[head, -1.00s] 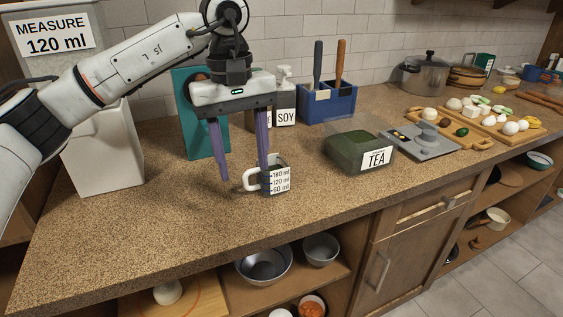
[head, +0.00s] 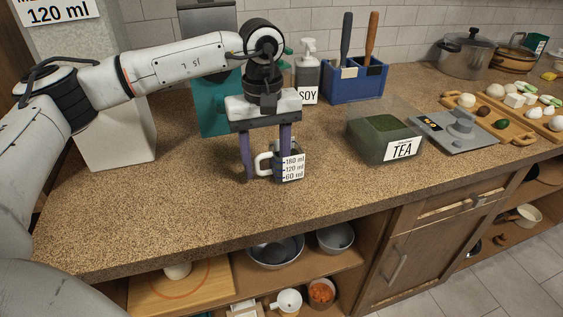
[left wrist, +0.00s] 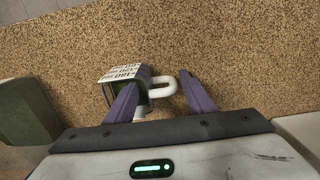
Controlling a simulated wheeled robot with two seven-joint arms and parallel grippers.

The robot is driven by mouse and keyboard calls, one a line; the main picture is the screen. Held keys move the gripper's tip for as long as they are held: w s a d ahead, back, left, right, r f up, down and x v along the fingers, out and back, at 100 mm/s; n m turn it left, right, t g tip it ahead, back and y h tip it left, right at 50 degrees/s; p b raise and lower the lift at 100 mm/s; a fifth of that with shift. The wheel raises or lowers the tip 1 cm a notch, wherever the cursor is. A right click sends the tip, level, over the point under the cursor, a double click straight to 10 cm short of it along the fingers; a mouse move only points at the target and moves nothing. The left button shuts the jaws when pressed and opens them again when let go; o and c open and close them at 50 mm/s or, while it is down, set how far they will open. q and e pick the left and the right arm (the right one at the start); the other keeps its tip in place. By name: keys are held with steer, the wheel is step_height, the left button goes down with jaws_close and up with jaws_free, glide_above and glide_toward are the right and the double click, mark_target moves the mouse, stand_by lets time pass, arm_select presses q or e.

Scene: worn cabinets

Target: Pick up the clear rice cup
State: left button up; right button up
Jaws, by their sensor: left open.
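The clear rice cup (head: 291,167) stands upright on the counter, with 180, 120 and 60 ml marks on its front and a white handle on its left. My left gripper (head: 266,168) points down at it, open. The handle lies between the two purple fingers. One finger is left of the handle. The other overlaps the cup, and I cannot tell whether it is inside or behind it. In the left wrist view the cup (left wrist: 124,73) is partly covered by the left-hand finger, and the handle reaches toward the other finger of the gripper (left wrist: 158,80). My right gripper is not seen.
A tea container (head: 380,138) and a scale (head: 458,135) stand right of the cup. Behind are a soy bottle (head: 307,80), a blue utensil holder (head: 355,88) and a teal board (head: 212,105). The counter (head: 200,215) in front is clear.

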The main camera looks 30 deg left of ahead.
arm_select(q)
steer(key=shift+f, duration=0.2)
steer(key=c, duration=1.2)
steer(key=shift+r, duration=0.25)
steer(key=shift+r, duration=4.7)
steer(key=shift+r, duration=0.1)
